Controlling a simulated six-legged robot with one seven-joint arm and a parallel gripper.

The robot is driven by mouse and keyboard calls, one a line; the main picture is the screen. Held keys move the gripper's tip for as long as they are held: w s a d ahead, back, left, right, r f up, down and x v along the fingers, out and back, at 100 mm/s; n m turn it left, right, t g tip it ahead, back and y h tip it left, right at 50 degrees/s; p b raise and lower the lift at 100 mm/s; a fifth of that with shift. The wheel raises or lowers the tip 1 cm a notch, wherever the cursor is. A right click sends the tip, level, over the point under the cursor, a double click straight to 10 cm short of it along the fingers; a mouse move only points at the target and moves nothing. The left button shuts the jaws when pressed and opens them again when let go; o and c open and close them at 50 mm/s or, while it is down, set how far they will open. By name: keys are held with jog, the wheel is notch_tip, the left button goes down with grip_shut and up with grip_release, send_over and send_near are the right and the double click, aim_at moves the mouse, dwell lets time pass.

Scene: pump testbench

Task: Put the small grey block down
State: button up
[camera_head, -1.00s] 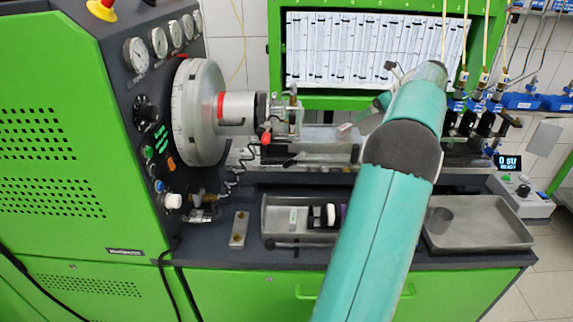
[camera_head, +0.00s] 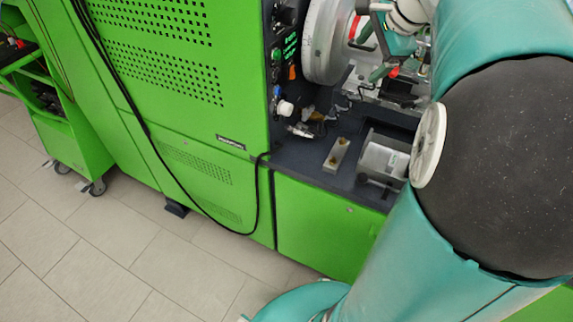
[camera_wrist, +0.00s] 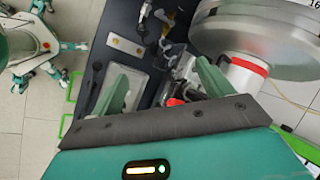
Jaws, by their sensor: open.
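My gripper (camera_wrist: 162,70) is open in the wrist view, with its two green fingers spread wide and nothing visible held between them. It hangs over the bench, close to the clamp area and the big wheel. Part of it also shows at the upper right of the head view. My arm hides much of the bench on the right.
The large grey wheel (camera_head: 322,38) stands behind, beside the green cabinet (camera_head: 180,60). A red knob (camera_wrist: 174,102) shows below the fingers.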

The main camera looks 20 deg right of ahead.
jog(key=s+a+f+n, duration=0.1)
jog(key=s+a+n, duration=0.25)
jog(key=a, duration=0.45)
jog(key=s+a+f+n, duration=0.1)
jog(key=s+a+n, duration=0.1)
jog(key=a+n, duration=0.45)
jog(key=s+a+f+n, duration=0.7)
jog(key=s+a+n, duration=0.2)
jog(key=a, duration=0.3)
jog(key=shift+s+a+f+n+h, duration=0.25)
jog(key=shift+s+f+n+h, duration=0.05)
jog(key=shift+s+n, duration=0.1)
